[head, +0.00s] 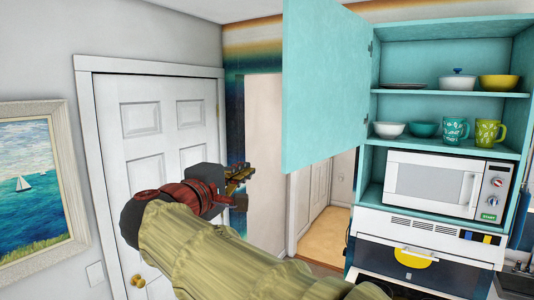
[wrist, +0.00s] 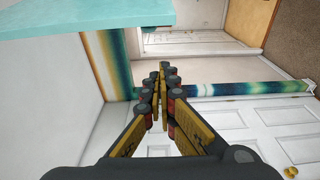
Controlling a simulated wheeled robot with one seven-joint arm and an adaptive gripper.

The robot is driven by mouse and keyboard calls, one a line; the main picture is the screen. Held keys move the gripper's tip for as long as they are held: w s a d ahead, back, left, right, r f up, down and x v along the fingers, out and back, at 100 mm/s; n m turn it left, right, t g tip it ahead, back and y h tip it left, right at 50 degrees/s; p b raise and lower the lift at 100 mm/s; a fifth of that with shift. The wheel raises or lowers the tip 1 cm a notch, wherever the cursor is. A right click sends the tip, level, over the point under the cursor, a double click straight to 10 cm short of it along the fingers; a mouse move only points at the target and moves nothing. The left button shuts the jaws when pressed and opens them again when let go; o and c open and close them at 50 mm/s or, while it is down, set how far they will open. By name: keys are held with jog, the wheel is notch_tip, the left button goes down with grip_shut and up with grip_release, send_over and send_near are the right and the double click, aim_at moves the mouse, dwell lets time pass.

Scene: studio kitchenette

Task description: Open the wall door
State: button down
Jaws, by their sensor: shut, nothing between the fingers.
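The turquoise wall cabinet door (head: 325,85) stands swung wide open to the left, hinged at the cabinet's left side. The turquoise cabinet (head: 450,52) shows its open shelves. In the wrist view the turquoise panel (wrist: 90,16) crosses the upper left. My gripper (head: 246,172) is shut and empty, below and left of the door's lower edge and apart from it in the head view. In the wrist view my gripper (wrist: 163,70) has its fingers together with nothing between them. No handle shows on the visible face of the cabinet door.
Bowls and mugs (head: 456,130) stand on the shelves above a white microwave (head: 433,184). A closed white panelled door (head: 150,130) with a brass knob (head: 138,281) is at left, beside a framed seascape (head: 30,180). A doorway opens behind my gripper.

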jog(key=w+d+p, duration=0.4)
jog(key=w+d, duration=0.2)
jog(key=shift+w+d, duration=0.4)
jog(key=shift+s+r, duration=0.1)
jog(key=shift+s, duration=0.05)
jog(key=shift+d, duration=0.1)
